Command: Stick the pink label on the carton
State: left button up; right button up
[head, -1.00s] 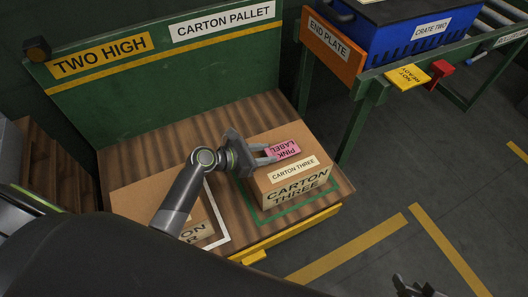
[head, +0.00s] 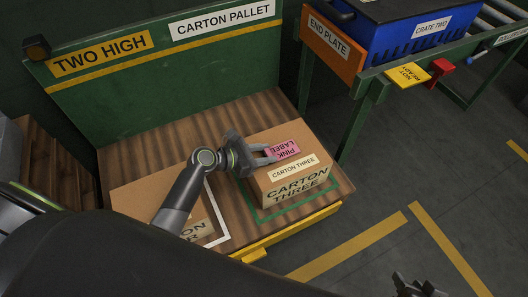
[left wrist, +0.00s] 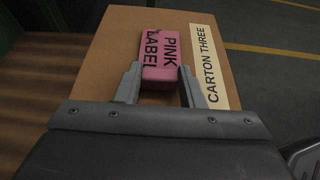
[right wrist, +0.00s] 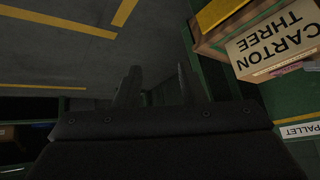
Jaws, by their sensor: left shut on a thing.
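The pink label (head: 284,149), a thick pink block with black letters, is at the top of carton three (head: 300,187), a brown box. My left gripper (head: 268,154) is shut on the label, one finger on each side, as the left wrist view (left wrist: 160,82) shows. The label lies flat on or just above the carton's top; I cannot tell whether it touches. A cream strip reading CARTON THREE (left wrist: 209,68) runs beside it on the top. My right gripper (right wrist: 157,88) is open and empty, away from the carton over the floor.
Another carton (head: 150,195) stands left of carton three on the wooden pallet (head: 170,140), partly hidden by my left arm. A green back panel (head: 190,80) rises behind. A conveyor with a blue crate (head: 400,35) stands at the upper right.

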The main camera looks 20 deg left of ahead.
pick_arm(q)
jog(key=o, duration=1)
jog(key=shift+o, duration=0.2)
jog(key=p+v, duration=0.1)
jog(key=v, duration=0.2)
jog(key=p+v, duration=0.3)
jog(key=v, duration=1.1)
jog(key=shift+s+a, duration=0.15)
pick_arm(e)
jog(key=s+f+g, duration=0.4)
jog(key=s+f, duration=0.1)
jog(key=shift+s+f+g, duration=0.2)
jog(key=shift+f+g, duration=0.1)
jog(key=shift+f, duration=0.1)
pick_arm(q)
jog(key=shift+c, duration=0.3)
pick_arm(e)
jog(key=shift+d, duration=0.15)
